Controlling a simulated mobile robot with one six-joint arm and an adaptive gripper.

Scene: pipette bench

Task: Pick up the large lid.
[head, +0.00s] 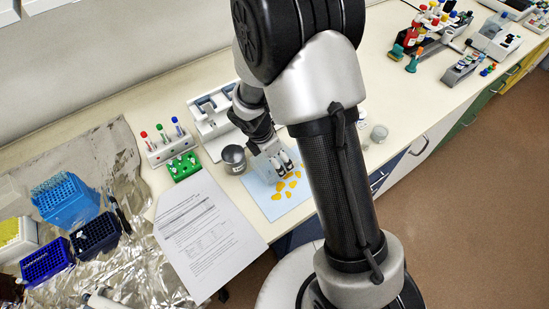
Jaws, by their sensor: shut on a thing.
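My gripper (283,170) is low over a light blue mat (262,198) with several yellow pieces (278,196) on it. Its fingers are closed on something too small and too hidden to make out. I cannot pick out the large lid with certainty. A dark grey round pot (233,158) stands just left of my gripper, apart from it. A small pale round container (379,133) stands to the right, beyond my arm.
A tube rack with coloured caps (169,146), a green rack (183,167) and a printed sheet (207,231) lie to the left. Blue tip boxes (66,203) stand on crumpled foil. White equipment (212,115) is behind my gripper.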

